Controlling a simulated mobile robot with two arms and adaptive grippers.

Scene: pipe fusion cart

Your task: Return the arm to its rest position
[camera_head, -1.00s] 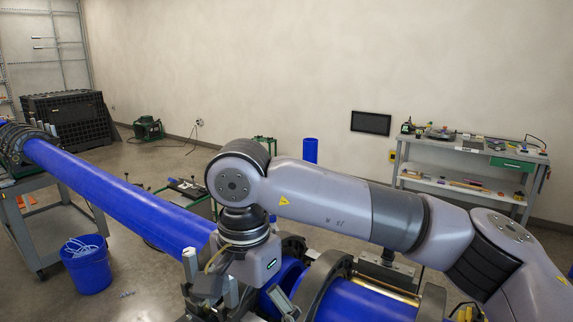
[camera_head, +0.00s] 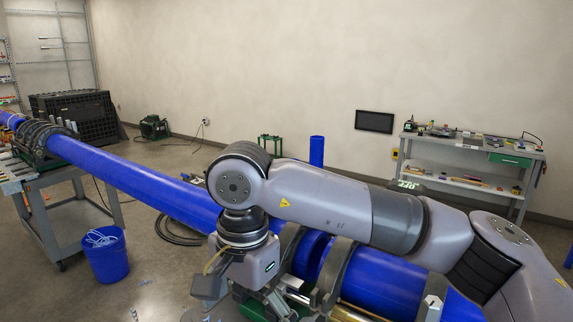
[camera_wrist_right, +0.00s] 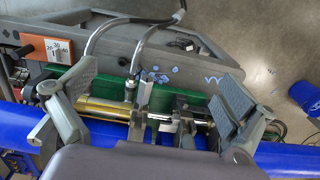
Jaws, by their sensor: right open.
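My right arm (camera_head: 330,205) comes in from the right and reaches across the fusion machine, bent down at the wrist. Its gripper (camera_head: 245,292) hangs low at the bottom of the head view, over the near side of the machine, partly cut off by the frame. In the right wrist view the gripper (camera_wrist_right: 150,108) is open, with its two fingers wide apart and nothing between them. Below it are a brass cylinder (camera_wrist_right: 102,108), hoses and a green rail (camera_wrist_right: 85,78) of the machine. My left gripper is not in view.
A long blue pipe (camera_head: 140,180) runs from a stand at left into the clamps (camera_head: 338,268) beneath my arm. A blue bucket (camera_head: 106,260) stands on the floor at left. A workbench (camera_head: 470,160) stands by the back wall. The floor between bucket and machine is mostly clear.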

